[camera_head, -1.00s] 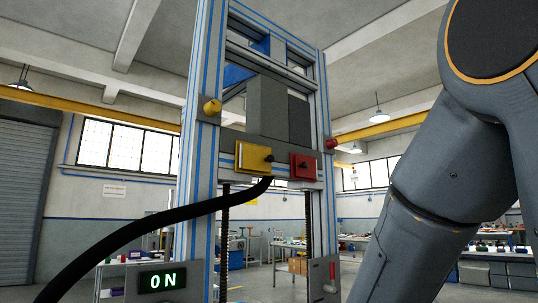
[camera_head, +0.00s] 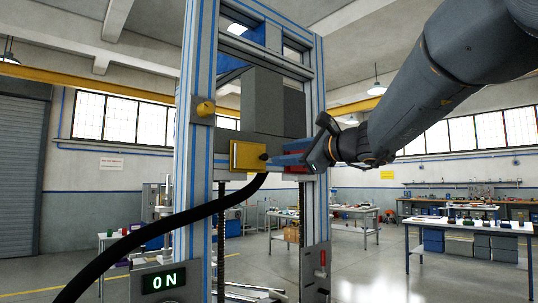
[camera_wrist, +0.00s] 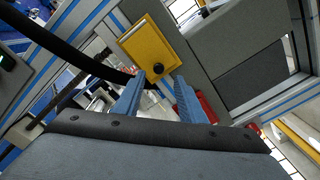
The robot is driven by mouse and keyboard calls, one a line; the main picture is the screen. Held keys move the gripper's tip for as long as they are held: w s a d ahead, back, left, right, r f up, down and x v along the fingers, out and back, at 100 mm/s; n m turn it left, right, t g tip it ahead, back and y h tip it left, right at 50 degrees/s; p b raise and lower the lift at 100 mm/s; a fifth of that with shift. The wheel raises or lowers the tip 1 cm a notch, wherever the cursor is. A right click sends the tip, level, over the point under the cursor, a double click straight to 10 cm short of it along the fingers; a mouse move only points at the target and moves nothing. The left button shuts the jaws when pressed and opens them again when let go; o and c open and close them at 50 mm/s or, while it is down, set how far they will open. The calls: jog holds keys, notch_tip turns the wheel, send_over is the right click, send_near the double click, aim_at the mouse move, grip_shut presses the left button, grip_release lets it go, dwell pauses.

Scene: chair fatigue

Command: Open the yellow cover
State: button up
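The yellow cover (camera_head: 247,155) is a flat square plate on the grey crossbeam of the test frame, and it looks closed. A dark round knob (camera_wrist: 158,68) sits near one edge of it. My gripper (camera_head: 272,160) reaches in from the right, in front of the red cover (camera_head: 299,160), which it partly hides. In the wrist view my gripper (camera_wrist: 160,85) has its two blue fingers apart with nothing between them. The fingertips point at the knob side of the yellow cover. I cannot tell whether they touch the knob.
A thick black cable (camera_head: 150,229) runs from below the yellow cover to the lower left. A yellow knob (camera_head: 205,108) is on the left post. An ON display (camera_head: 165,281) is at lower left. Worktables (camera_head: 470,224) stand behind at right.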

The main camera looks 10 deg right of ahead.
aim_at(266, 156)
jog(key=p+x, duration=0.2)
jog(key=x, duration=0.5)
jog(key=shift+w+a+f+p, duration=0.15)
jog(key=shift+w+p, duration=0.05)
jog(key=shift+p, duration=0.15)
grip_shut()
